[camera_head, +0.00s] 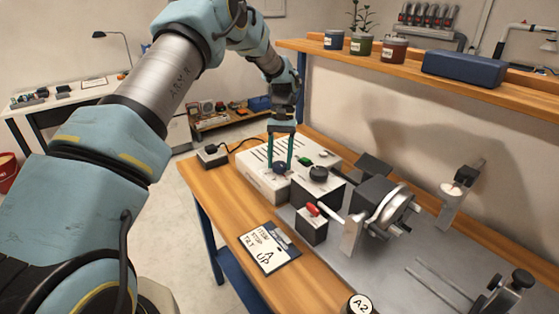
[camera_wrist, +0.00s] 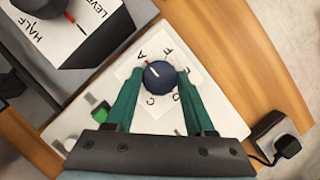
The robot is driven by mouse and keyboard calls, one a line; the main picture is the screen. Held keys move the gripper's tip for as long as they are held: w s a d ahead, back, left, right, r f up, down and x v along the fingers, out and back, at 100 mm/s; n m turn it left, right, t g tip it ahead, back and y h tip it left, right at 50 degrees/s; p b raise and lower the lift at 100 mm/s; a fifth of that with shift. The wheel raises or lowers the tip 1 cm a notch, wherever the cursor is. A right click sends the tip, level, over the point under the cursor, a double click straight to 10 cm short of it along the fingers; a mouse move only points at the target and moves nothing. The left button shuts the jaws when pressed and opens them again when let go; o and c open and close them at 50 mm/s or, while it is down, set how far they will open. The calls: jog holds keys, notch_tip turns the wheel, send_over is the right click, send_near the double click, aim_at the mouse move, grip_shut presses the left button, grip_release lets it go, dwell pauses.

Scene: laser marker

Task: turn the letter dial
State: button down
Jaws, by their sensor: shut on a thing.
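The letter dial (camera_wrist: 158,75) is a round dark blue knob on a white lettered plate (camera_wrist: 142,121) in the wrist view. Letters stand around it, among them an A at its upper left and a C at its lower left; others are partly covered. A white mark on the knob points up-left, towards the A. My gripper (camera_wrist: 158,77) reaches down with one green finger on each side of the knob, shut on it. In the head view the dial (camera_head: 281,168) sits on the pale box (camera_head: 262,182), between the fingertips of my gripper (camera_head: 280,167).
A clamped machine (camera_head: 385,208) is further right.

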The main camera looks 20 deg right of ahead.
dwell(0.3)
jog(key=shift+c, duration=1.3)
grip_release()
jog(key=b+v, duration=0.2)
jog(key=v, duration=0.8)
jog(key=shift+r+b, duration=0.35)
jog(key=shift+b, duration=0.05)
jog(key=shift+w+d+r, duration=0.1)
notch_tip(320, 180, up, 7)
jog(key=p, duration=0.7)
